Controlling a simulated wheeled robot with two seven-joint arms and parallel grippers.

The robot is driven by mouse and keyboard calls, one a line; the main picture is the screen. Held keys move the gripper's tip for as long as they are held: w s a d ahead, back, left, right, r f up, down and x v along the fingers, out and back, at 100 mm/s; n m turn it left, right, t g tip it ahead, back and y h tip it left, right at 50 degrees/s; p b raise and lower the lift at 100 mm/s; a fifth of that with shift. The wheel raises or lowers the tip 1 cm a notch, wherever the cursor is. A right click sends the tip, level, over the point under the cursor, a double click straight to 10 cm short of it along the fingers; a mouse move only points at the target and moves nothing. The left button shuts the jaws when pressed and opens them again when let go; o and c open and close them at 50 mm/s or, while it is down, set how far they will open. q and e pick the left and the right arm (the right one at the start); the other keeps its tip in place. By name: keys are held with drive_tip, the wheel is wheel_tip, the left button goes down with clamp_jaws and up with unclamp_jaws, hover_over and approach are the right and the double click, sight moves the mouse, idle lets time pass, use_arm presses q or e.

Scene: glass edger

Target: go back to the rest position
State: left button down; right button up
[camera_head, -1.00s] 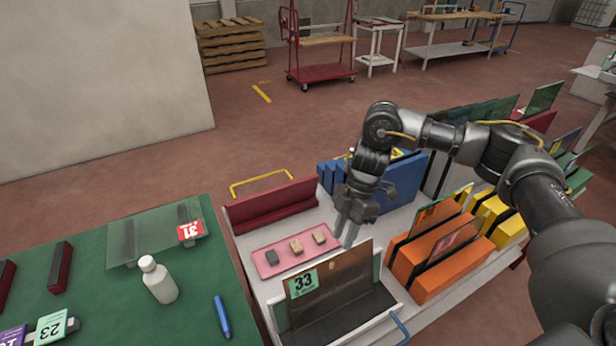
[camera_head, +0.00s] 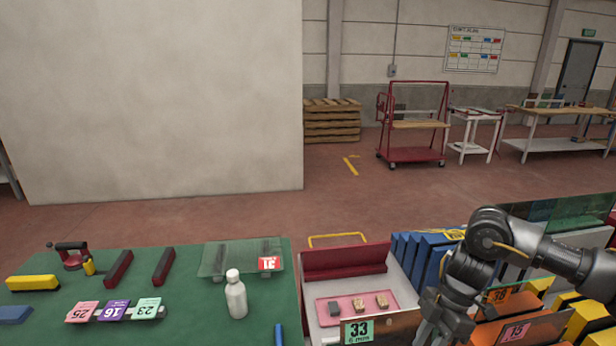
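My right arm comes in from the right edge, over the cart with the coloured racks. My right gripper (camera_head: 432,330) points down at the bottom edge of the view, beside the glass pane with the green 33 tag (camera_head: 359,331). Its fingertips are cut off or too small to judge, and I see nothing held in it. My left gripper and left arm are not in view.
The green table (camera_head: 190,326) at left holds a white bottle (camera_head: 236,297), a glass pane with a red 31 tag (camera_head: 268,263) and several numbered tags. A pink tray (camera_head: 333,311) with small blocks lies on the cart. Floor beyond is clear up to the red trolley (camera_head: 411,154).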

drive_tip(key=s+a+f+t+y, duration=0.2)
drive_tip(key=a+f+t+y, duration=0.15)
drive_tip(key=a, duration=0.85)
drive_tip(key=s+a+f+t+y, duration=0.2)
drive_tip(key=a+t+y, duration=0.15)
drive_tip(key=a, duration=0.95)
drive_tip(key=s+d+f+m+t+h, duration=0.2)
drive_tip(key=s+d+m+h, duration=0.15)
drive_tip(key=d+m, duration=0.3)
drive_tip(key=s+d+f+m+t+h, duration=0.2)
drive_tip(key=d+f+m+t+h, duration=0.15)
drive_tip(key=d+m, duration=0.35)
drive_tip(key=s+d+f+m+g+h, duration=0.2)
drive_tip(key=s+d+g, duration=0.1)
drive_tip(key=s+d, duration=0.35)
drive_tip(key=s+d+f+m+g+h, duration=0.25)
drive_tip(key=s+d, duration=0.25)
drive_tip(key=s, duration=0.3)
wheel_tip(320, 180, down, 26)
drive_tip(key=s+n+g, duration=0.1)
drive_tip(key=g, duration=0.1)
drive_tip(key=s+d+f+g, duration=0.1)
drive_tip(key=s+d+f, duration=0.2)
drive_tip(key=s+f, duration=1.3)
drive_tip(key=shift+s, duration=0.4)
